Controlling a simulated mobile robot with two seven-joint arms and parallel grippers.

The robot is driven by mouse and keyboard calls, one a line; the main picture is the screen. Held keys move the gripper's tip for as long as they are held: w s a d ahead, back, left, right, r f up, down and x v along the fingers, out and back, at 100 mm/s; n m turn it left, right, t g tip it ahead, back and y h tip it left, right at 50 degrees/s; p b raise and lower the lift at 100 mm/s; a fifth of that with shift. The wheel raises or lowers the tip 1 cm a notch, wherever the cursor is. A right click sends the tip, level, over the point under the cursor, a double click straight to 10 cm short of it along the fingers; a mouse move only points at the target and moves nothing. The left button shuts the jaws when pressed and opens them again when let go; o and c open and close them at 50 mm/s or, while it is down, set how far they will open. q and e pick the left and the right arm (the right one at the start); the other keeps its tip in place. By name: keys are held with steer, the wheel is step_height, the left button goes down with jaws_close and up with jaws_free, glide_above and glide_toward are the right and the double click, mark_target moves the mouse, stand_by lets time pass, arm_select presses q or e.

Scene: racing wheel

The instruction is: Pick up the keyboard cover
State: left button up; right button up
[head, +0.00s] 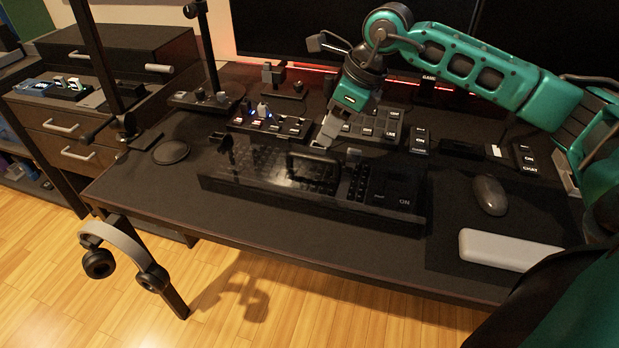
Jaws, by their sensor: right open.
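The keyboard cover (264,172) is a dark, glossy, see-through box lid lying over a keyboard near the front middle of the desk. Keys show dimly through its top. My right gripper (328,138) reaches in from the right and points down at the cover's far edge, beside a dark loop that looks like a handle (318,160). The gripper is open. I cannot tell whether its fingertips touch the cover. My left gripper is not in view.
Button panels (270,124) stand behind the cover. A mouse (489,195) and a pale wrist rest (508,250) lie on the mat at right. Headphones (125,252) hang at the desk's front left edge. A round black disc (171,152) lies on the left. Monitors stand at the back.

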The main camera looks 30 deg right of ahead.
mark_target(313, 157)
steer(key=b+x, duration=0.1)
steer(key=x, duration=0.8)
steer(key=shift+a+f, duration=0.2)
steer(key=shift+s, duration=0.1)
steer(key=shift+c, duration=0.3)
steer(key=shift+r, duration=0.1)
jaws_close()
